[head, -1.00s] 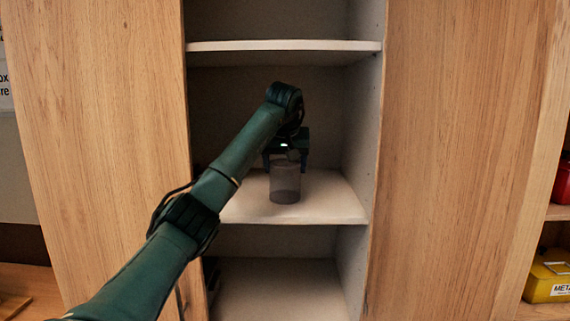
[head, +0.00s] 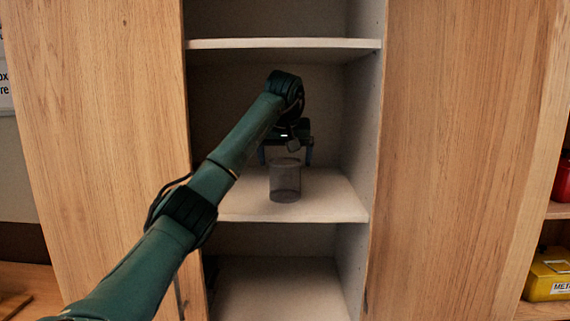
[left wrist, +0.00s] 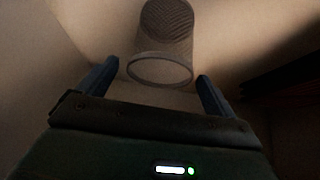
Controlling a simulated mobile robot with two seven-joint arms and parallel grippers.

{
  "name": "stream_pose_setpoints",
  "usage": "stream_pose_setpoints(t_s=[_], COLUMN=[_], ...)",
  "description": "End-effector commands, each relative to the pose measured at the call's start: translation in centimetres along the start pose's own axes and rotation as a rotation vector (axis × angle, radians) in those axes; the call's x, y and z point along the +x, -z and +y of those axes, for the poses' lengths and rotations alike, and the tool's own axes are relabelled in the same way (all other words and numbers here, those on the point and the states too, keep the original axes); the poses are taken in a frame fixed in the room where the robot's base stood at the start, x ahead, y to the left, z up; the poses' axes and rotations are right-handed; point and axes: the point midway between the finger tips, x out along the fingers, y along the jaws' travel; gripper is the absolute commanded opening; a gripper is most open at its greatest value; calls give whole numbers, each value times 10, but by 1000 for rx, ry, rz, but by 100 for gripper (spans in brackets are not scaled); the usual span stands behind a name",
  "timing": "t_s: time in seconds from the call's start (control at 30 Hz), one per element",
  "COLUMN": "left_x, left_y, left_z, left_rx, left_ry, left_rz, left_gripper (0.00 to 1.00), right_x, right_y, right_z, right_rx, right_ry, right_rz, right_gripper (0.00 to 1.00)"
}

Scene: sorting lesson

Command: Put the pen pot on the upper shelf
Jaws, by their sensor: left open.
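The pen pot (head: 285,182) is a grey, mesh-like cylinder standing upright on the middle shelf (head: 325,205) of the open cabinet. In the left wrist view the pen pot (left wrist: 162,45) shows its round rim facing the gripper. The fingers do not touch the pot. My right gripper is in neither view.
Another shelf board (head: 285,44) crosses the cabinet above the arm. A lower compartment (head: 275,285) looks empty. Wooden doors or panels (head: 465,160) flank the opening. A yellow box (head: 548,275) and a red object (head: 563,182) sit at the far right.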

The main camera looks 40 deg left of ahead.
Motion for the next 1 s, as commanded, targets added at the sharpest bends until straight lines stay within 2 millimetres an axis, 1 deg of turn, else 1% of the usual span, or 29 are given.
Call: stream_pose_setpoints(t_s=[0.03, 0.2, 0.3, 0.43, 0.6, 1.0], left_x=[-12, -50, -70, -89, -100, -100], left_y=[1, 1, 1, 1, 0, 0], left_z=[-1, -1, 0, -1, 0, 0], left_rx=[-1, -1, -2, -1, -1, -1], left_ry=[-1, -1, -1, 0, 1, 0], left_rz=[6, 6, 4, 4, 1, 0], left_gripper=[92, 92, 92, 92, 92, 92], right_x=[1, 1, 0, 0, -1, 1], right_y=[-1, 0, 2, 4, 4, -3], right_z=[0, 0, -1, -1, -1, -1], right_rx=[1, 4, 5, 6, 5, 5], right_ry=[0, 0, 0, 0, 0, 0], right_rz=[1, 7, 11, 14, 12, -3], right_gripper=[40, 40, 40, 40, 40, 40])
